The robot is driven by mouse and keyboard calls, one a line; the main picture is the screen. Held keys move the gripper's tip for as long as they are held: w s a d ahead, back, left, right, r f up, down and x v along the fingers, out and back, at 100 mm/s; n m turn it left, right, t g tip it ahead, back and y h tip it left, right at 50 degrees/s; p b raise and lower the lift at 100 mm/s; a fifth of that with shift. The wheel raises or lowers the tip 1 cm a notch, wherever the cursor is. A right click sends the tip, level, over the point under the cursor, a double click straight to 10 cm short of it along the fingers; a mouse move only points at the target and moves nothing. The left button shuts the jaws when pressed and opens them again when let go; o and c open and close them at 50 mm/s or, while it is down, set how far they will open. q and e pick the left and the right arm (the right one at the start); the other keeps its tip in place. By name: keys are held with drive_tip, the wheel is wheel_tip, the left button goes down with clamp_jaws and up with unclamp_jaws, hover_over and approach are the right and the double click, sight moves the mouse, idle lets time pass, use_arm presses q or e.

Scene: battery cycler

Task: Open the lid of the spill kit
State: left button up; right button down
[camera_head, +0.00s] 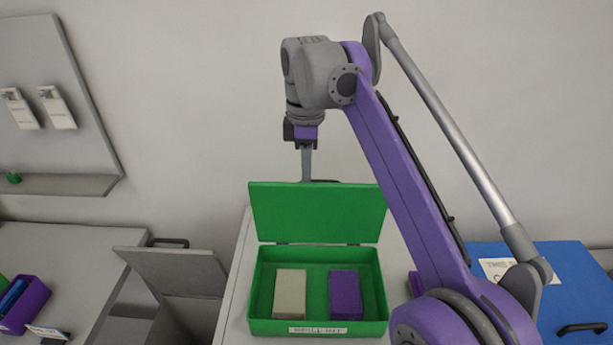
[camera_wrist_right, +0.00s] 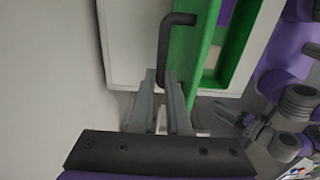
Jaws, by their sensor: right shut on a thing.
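The spill kit is a green box (camera_head: 260,300) with a white label reading roughly "SPILL KIT" on its front. Its green lid (camera_head: 317,213) stands raised, near upright, at the back of the box, so the inside shows. My right gripper (camera_head: 306,176) is at the lid's top edge. In the right wrist view my right gripper (camera_wrist_right: 161,84) is shut on the black lid handle (camera_wrist_right: 164,40). The green lid (camera_wrist_right: 188,60) is beside it there. The lid partly hides the handle (camera_head: 325,181) in the head view.
A beige block (camera_head: 290,293) and a purple block (camera_head: 345,294) lie in the box. A blue case (camera_head: 575,285) with a black handle is at right. A grey open-lidded box (camera_head: 175,272) and a purple bin (camera_head: 25,308) are at left. A wall stands close behind the lid.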

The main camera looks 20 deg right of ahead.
drive_tip(key=shift+w, duration=0.3)
drive_tip(key=c, duration=0.9)
unclamp_jaws()
drive_tip(key=shift+s, duration=0.1)
